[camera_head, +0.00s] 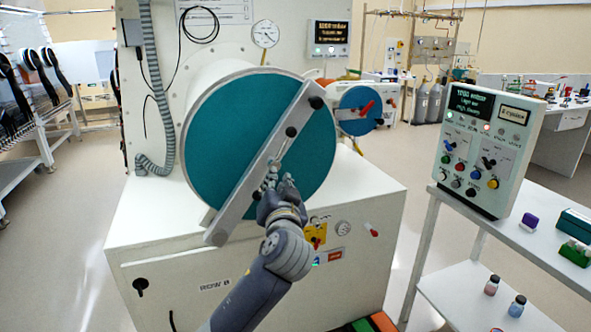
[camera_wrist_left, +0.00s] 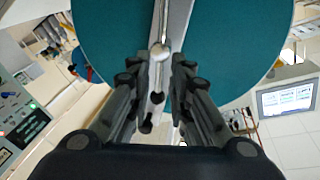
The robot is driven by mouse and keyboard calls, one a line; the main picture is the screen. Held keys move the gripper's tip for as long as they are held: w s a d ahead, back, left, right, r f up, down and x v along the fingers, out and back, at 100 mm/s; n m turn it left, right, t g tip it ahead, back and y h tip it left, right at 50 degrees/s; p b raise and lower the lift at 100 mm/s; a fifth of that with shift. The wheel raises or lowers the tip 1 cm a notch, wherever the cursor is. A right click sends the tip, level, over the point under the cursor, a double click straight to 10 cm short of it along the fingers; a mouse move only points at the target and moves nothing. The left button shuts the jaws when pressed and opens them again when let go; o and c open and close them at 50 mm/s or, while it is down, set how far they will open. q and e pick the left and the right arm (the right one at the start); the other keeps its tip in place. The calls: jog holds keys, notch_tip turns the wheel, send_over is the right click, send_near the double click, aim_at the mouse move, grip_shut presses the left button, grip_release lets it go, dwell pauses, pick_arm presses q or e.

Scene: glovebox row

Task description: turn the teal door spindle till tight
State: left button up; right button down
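The large round teal door (camera_head: 230,125) faces me on the white glovebox, with a grey bar (camera_head: 240,195) slanting across it. The spindle has a dark hub (camera_head: 291,132) near the bar's middle, and a thin metal handle runs from it down to my gripper. My left gripper (camera_head: 272,178) is at the lower end of this handle, in front of the bar. In the left wrist view, the handle's round metal end (camera_wrist_left: 159,52) sits between the fingertips, which look closed in on it from both sides. The fingers partly hide the bar. My right gripper is in neither view.
A control panel (camera_head: 488,150) stands on a white side table (camera_head: 465,222) at the right. A gauge (camera_head: 265,33) is above the door. Open floor lies at the left.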

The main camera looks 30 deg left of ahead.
aim_at(274, 165)
pick_arm(q)
jog(key=shift+p+x, duration=0.95)
jog(key=shift+x, duration=4.4)
jog(key=shift+s+a, duration=0.1)
jog(key=shift+c, duration=0.6)
grip_shut()
